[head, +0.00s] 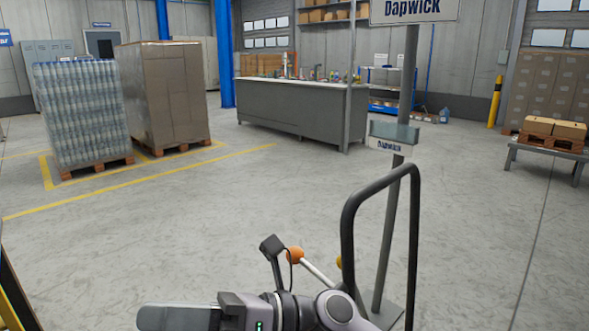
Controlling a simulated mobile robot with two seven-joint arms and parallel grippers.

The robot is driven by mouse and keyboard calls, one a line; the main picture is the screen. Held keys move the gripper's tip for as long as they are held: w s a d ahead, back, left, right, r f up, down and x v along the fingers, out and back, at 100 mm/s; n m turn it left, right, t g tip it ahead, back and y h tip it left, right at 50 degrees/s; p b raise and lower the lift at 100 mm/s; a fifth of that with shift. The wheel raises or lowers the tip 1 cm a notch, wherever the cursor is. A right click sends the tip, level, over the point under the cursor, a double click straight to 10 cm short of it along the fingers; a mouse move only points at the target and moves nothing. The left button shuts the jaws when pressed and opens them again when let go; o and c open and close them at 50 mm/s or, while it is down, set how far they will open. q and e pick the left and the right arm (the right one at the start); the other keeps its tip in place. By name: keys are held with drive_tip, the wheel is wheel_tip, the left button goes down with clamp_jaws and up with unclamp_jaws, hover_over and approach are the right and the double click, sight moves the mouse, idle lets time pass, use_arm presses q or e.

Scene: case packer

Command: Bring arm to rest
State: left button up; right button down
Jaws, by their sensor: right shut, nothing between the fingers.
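My right gripper (150,317) is at the bottom of the head view, left of centre, with its fingers pointing left. It is shut and holds nothing. My right arm lies low along the bottom edge, and its lower side is cut off by the picture. My left gripper is not in view.
A black tubular frame (349,232) and a sign post (395,215) stand just right of my arm. An orange ball knob (295,255) on a white rod is close behind it. Wrapped bottles (82,112), a tall carton stack (165,97) and a grey counter (290,107) stand beyond open floor.

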drive_tip(key=w+d+f+m+t, duration=0.2)
drive_tip(key=w+d+m+t, duration=0.25)
drive_tip(key=m+t, duration=0.5)
drive_tip(key=w+d+f+m+t, duration=0.25)
drive_tip(key=d+m+t, duration=0.25)
drive_tip(key=m+t, duration=0.45)
drive_tip(key=w+d+f+m+t+h, duration=0.2)
drive_tip(key=d+f+m+t+h, duration=0.2)
drive_tip(key=d+f+m+h, duration=0.85)
drive_tip(key=s+d+f+m+g+h, duration=0.3)
drive_tip(key=s+d+f+m+g, duration=0.15)
drive_tip(key=s+f+m, duration=0.4)
drive_tip(key=s+d+f+m+g+h, duration=0.2)
drive_tip(key=s+d+f+m+g, duration=0.2)
drive_tip(key=s+d+f+m, duration=0.45)
wheel_tip(320, 180, up, 11)
drive_tip(key=w+a+n+p, duration=0.1)
drive_tip(key=p, duration=1.5)
drive_tip(key=shift+w+t+h, duration=0.15)
drive_tip(key=shift+t+h, duration=0.2)
drive_tip(key=shift+h, duration=0.1)
